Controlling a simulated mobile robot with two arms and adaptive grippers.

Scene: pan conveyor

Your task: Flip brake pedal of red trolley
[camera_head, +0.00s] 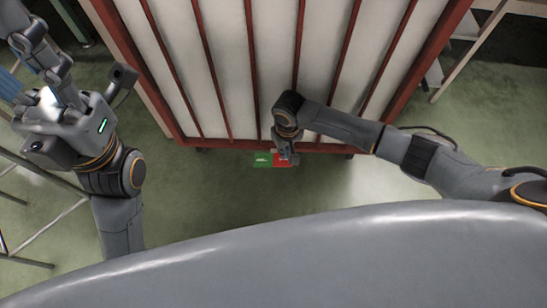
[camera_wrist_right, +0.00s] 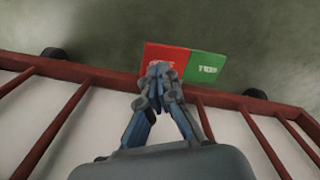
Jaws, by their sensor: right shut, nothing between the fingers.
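The red trolley (camera_head: 230,145) has a red frame with white panels and red bars. Its brake pedal sticks out low at the near edge, with a green half (camera_head: 262,159) and a red half (camera_head: 280,161). The right wrist view shows the red half (camera_wrist_right: 154,51) and green half (camera_wrist_right: 206,67) with white lettering. My right gripper (camera_head: 289,159) is shut and empty at the red half, covering part of it; whether it touches, I cannot tell. Its fingertips (camera_wrist_right: 160,70) show together there. My left gripper (camera_head: 38,50) is raised at the far left, away from the pedal; its jaw opening is unclear.
The trolley's lower rail (camera_wrist_right: 100,76) runs close beside my right gripper. Dark wheels (camera_wrist_right: 53,54) show under the trolley. Green floor (camera_head: 200,190) around the pedal is clear. Metal frame tubes (camera_head: 40,235) stand at the left.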

